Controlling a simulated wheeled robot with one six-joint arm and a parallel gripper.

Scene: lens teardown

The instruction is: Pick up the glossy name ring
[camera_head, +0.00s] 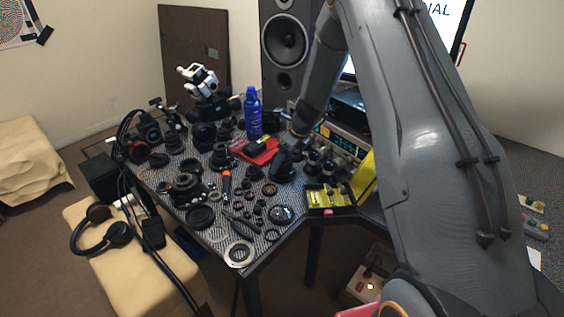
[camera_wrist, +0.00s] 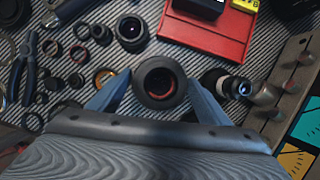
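In the wrist view a dark round ring-shaped part (camera_wrist: 160,82) with a reddish inner band lies between the two blue-grey fingers of my gripper (camera_wrist: 160,76). The fingers stand apart, one on each side, with their tips very close to its rim. I cannot tell whether they touch it. I cannot tell for sure that this part is the glossy name ring. In the head view my gripper (camera_head: 284,166) is low over the table by the red tray, and the part at its fingers is hidden.
The patterned table (camera_head: 222,236) is crowded with lens parts. A red tray (camera_wrist: 205,38) lies beyond my gripper, and a small lens barrel (camera_wrist: 225,83) stands close on its right. Pliers (camera_wrist: 22,65) lie at the left. A yellow organiser (camera_head: 328,197) and blue bottle (camera_head: 253,115) stand nearby.

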